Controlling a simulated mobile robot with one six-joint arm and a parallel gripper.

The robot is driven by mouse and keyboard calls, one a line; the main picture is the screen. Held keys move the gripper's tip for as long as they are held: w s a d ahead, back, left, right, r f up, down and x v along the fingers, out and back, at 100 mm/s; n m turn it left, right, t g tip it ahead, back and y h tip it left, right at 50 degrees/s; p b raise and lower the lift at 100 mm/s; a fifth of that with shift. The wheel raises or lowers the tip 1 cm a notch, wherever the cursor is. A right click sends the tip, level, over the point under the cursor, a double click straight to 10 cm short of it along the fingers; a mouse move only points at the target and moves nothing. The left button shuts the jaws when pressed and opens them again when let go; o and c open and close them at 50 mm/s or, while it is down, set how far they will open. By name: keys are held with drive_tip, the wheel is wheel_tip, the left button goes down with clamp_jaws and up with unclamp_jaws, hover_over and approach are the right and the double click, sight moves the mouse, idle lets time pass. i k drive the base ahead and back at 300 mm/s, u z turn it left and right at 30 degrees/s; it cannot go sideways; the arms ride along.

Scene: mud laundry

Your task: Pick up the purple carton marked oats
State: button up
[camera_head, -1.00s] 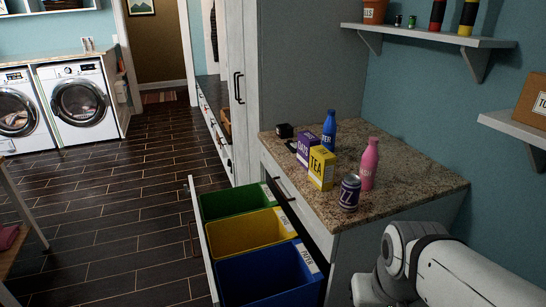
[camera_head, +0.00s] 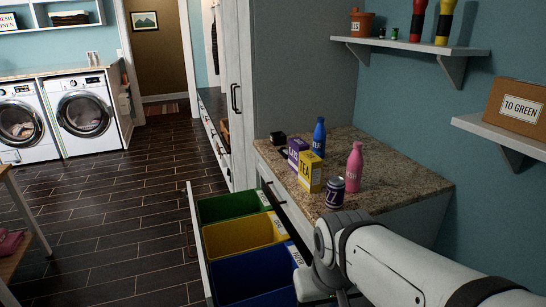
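The purple carton (camera_head: 295,150) stands upright on the granite counter, partly hidden behind the yellow tea carton (camera_head: 311,172). Its marking is only partly visible and hard to read now. A blue bottle (camera_head: 319,137) stands behind these cartons, a pink bottle (camera_head: 354,168) to their right, and a dark can (camera_head: 335,193) in front. My white arm reaches in from the lower right, in front of the counter's near end. My gripper (camera_head: 338,297) shows only in part at the bottom edge, below and apart from the carton; its fingers cannot be made out.
A pulled-out drawer below the counter holds a green bin (camera_head: 228,207), a yellow bin (camera_head: 240,236) and a blue bin (camera_head: 255,273). A small black object (camera_head: 278,138) lies at the counter's back left. Wall shelves (camera_head: 412,45) hang at right. The dark floor at left is largely clear.

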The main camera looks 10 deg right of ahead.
sight(296, 144)
drive_tip(key=u, duration=0.05)
drive_tip(key=i, duration=0.95)
drive_tip(key=z, duration=0.05)
